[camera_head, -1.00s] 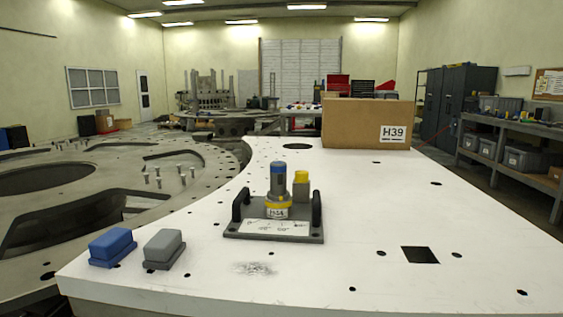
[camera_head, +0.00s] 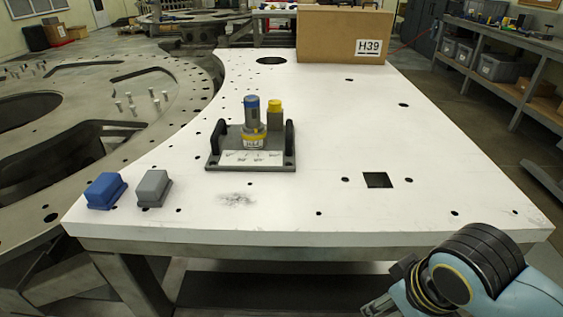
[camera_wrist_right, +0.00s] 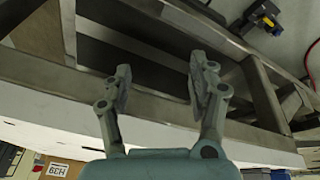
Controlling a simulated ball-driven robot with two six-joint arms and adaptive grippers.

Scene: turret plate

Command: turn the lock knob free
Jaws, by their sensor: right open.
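The lock fixture is a dark grey base plate (camera_head: 215,160) on the white table, with a black handle at each side. In its middle stands the lock knob (camera_head: 252,112), an upright grey cylinder with a blue top and a yellow collar low down. A shorter grey post with a yellow cap (camera_head: 275,104) stands to its right. My right gripper (camera_wrist_right: 162,85) is open and empty in the right wrist view. My right arm comes in at the lower right of the head view, below the table's front edge, well apart from the fixture. My left gripper is out of view.
A blue block (camera_head: 105,190) and a grey block (camera_head: 153,188) sit at the table's front left. A cardboard box marked H39 (camera_head: 325,38) stands at the back. The white table (camera_head: 340,215) has a square hole (camera_head: 377,180) and is clear to the right.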

